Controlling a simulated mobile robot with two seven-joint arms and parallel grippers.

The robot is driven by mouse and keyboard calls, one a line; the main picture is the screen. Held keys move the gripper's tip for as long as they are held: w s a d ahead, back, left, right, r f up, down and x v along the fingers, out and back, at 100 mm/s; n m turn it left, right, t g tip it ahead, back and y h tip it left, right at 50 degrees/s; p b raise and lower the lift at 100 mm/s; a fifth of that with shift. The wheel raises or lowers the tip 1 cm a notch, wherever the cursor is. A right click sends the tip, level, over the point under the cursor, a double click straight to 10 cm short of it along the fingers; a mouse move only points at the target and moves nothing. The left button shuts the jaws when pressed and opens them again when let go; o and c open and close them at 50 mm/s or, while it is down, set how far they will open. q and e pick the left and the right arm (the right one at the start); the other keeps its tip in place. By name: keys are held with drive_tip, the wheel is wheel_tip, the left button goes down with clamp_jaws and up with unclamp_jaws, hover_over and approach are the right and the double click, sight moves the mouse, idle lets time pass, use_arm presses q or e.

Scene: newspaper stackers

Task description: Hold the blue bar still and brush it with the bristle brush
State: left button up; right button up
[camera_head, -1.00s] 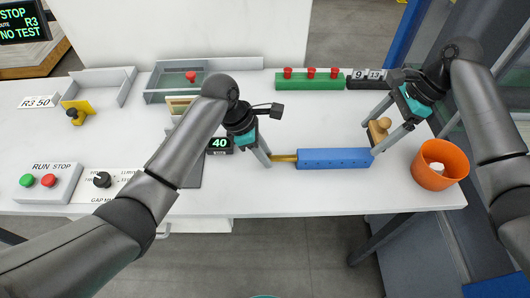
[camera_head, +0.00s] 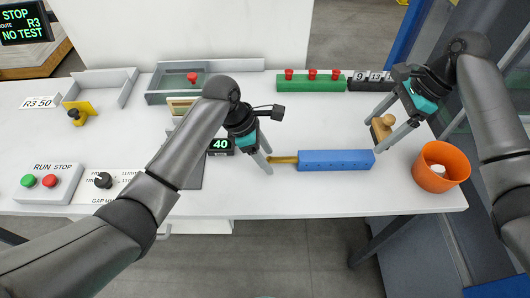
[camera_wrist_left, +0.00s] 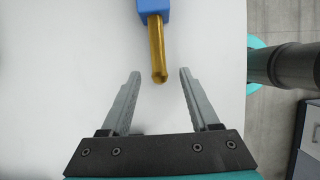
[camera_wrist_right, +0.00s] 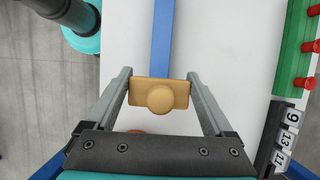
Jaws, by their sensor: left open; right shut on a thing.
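The blue bar (camera_head: 337,160) lies flat on the white table near its front edge, with a brass rod (camera_head: 283,160) as a handle on its left end. My left gripper (camera_head: 269,161) is open at the rod's free end. In the left wrist view the rod tip (camera_wrist_left: 159,72) sits between the spread fingers (camera_wrist_left: 158,75), with a gap on both sides. My right gripper (camera_head: 384,135) is shut on the wooden brush (camera_head: 381,129), just beyond the bar's right end. In the right wrist view the brush's block and round knob (camera_wrist_right: 160,98) show between the fingers; its bristles are hidden.
An orange cup (camera_head: 440,168) stands at the right table edge. A green block with red knobs (camera_head: 311,84) and number blocks (camera_head: 371,80) lie behind. A display reading 40 (camera_head: 220,146) is left of my left gripper. Table in front of the bar is clear.

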use_arm(q)
drive_tip(key=v, duration=1.2)
